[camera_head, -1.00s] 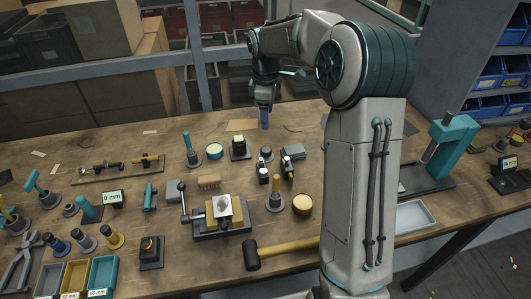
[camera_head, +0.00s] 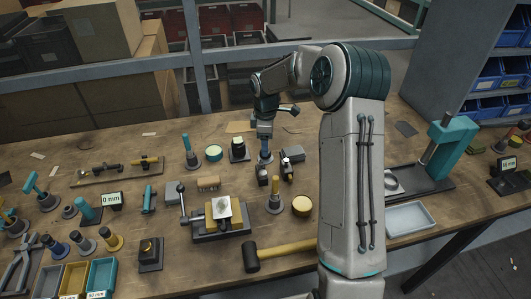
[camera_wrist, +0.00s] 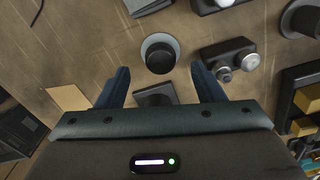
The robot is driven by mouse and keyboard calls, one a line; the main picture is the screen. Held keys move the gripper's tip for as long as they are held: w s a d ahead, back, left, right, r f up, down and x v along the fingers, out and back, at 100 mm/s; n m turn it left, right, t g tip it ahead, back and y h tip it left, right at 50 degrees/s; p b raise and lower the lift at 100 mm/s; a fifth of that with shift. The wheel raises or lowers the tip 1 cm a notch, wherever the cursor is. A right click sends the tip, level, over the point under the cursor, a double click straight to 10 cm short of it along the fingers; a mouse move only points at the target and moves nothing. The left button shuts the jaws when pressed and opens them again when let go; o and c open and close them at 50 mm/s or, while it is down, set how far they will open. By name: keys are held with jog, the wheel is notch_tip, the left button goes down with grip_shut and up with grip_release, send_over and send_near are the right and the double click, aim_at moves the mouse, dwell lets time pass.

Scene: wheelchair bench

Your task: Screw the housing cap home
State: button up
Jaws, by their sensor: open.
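My gripper (camera_head: 265,158) points down over the back middle of the bench. In the wrist view its two blue fingers (camera_wrist: 160,88) are apart with nothing held between them. A round black-topped piece with a pale grey rim (camera_wrist: 160,53) lies just beyond the fingertips, roughly centred between them. A dark square block (camera_wrist: 155,95) shows partly between the fingers. A vise (camera_head: 222,232) with a pale piece (camera_head: 222,208) in its jaws stands front-left of my gripper. I cannot tell which piece is the housing cap.
A block with two round knobs (camera_wrist: 232,60) is close to the right finger. A teal press (camera_head: 452,145) and a grey tray (camera_head: 410,218) are at right. Many small tools crowd the left.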

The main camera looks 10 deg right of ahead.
notch_tip(320, 180, down, 4)
jog(key=shift+r, duration=0.25)
jog(key=shift+c, duration=0.3)
jog(key=c, duration=1)
jog(key=shift+r, duration=0.15)
